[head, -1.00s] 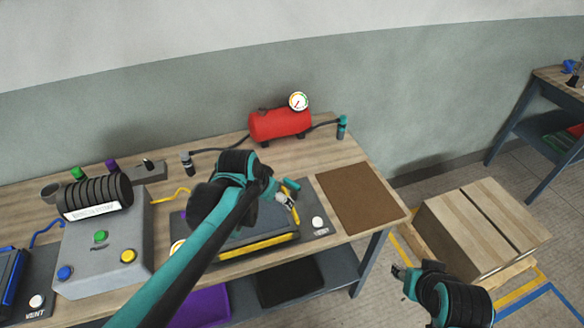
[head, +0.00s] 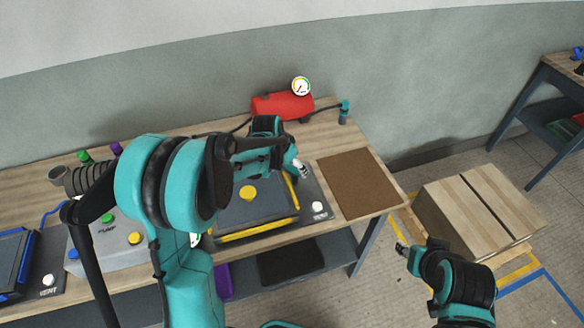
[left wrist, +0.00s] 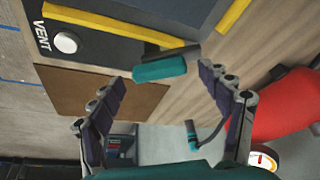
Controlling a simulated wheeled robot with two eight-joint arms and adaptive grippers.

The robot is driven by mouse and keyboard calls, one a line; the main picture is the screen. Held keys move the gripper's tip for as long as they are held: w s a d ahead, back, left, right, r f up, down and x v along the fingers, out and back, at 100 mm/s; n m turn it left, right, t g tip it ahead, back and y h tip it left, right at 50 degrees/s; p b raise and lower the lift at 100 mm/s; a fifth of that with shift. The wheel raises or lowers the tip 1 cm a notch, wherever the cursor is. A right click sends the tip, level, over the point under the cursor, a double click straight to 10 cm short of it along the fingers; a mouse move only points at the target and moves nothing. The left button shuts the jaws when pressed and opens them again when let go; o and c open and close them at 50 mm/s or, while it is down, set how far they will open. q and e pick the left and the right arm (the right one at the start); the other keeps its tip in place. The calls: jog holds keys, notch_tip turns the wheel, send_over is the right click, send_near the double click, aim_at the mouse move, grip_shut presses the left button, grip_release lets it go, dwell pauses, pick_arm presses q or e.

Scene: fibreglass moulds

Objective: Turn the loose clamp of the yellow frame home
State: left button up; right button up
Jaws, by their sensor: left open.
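The yellow frame (head: 258,234) lies on the dark mould at the bench's right part; one yellow bar also shows in the left wrist view (left wrist: 110,23). The clamp (left wrist: 160,70) has a teal handle and a dark bar beside the frame's end. My left gripper (left wrist: 162,80) is open, with its fingers on either side of the handle in the picture; I cannot tell whether they touch it. In the head view my left gripper (head: 302,170) is over the frame's back right corner and hides the clamp. My right gripper (head: 401,247) hangs right of the bench; its jaws are too small to read.
A red tank (head: 282,106) with a gauge stands at the back of the bench. A white VENT button (head: 318,207) and a brown mat (head: 357,184) are right of the frame. A grey pump box (head: 120,250) stands left, partly behind my arm. A wooden crate (head: 480,215) is on the floor.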

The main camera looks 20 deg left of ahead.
pick_arm(q)
jog(key=shift+f, duration=0.25)
jog(key=shift+c, duration=0.3)
jog(key=c, duration=1.1)
jog(key=shift+d+n, duration=0.1)
jog(key=shift+n, duration=0.2)
jog(key=n+y, duration=0.1)
jog(key=n, duration=0.3)
jog(key=shift+s+d+y, duration=0.1)
jog(key=shift+s+y, duration=0.05)
jog(key=shift+y, duration=0.25)
jog(key=n+y, duration=0.1)
jog(key=n, duration=0.2)
jog(key=n+y, duration=0.1)
jog(key=n, duration=0.1)
jog(key=shift+s+d+n+b, duration=0.1)
jog(key=shift+d+n+b, duration=0.05)
jog(key=shift+n+b, duration=0.2)
jog(key=shift+n, duration=0.25)
